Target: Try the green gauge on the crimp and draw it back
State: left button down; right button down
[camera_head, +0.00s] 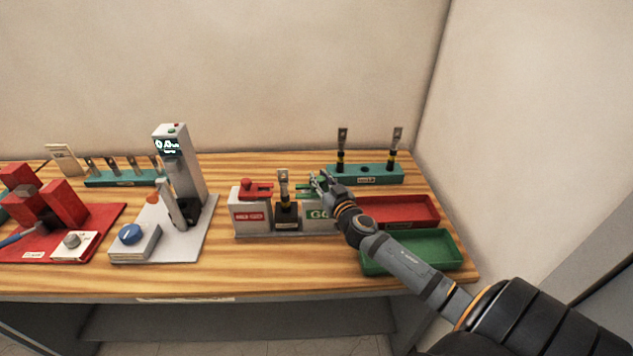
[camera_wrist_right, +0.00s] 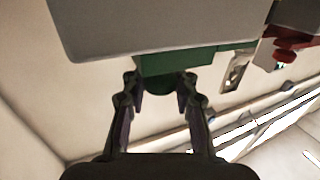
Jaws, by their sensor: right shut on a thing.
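The green gauge (camera_head: 303,190) is at the top of the grey GO block (camera_head: 318,215). My right gripper (camera_head: 320,184) is shut on it; the wrist view shows the green gauge (camera_wrist_right: 165,62) between both fingertips (camera_wrist_right: 160,88). The crimp, a metal lug with a yellow and black band (camera_head: 284,186), stands upright in the black holder (camera_head: 287,213), left of the gauge. The lug (camera_wrist_right: 236,70) also shows beside the green bar in the wrist view. I cannot tell whether gauge and crimp touch. My left gripper is not in view.
The red gauge (camera_head: 256,189) sits on the NO-GO block (camera_head: 251,215). A teal rack (camera_head: 375,176) with two lugs stands behind; a red tray (camera_head: 425,222) and green tray (camera_head: 452,262) lie right. A grey tester (camera_head: 183,155) and red press (camera_head: 65,205) stand left.

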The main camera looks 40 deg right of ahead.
jog(key=c, duration=1.5)
grip_release()
jog(key=shift+s+d+f, duration=0.1)
jog(key=shift+f, duration=0.05)
jog(key=shift+o, duration=1)
jog(key=shift+s+d, duration=0.2)
jog(key=shift+s, duration=0.05)
jog(key=s+a, duration=0.1)
jog(key=s, duration=0.6)
jog(key=shift+a, duration=0.25)
jog(key=shift+s, duration=0.15)
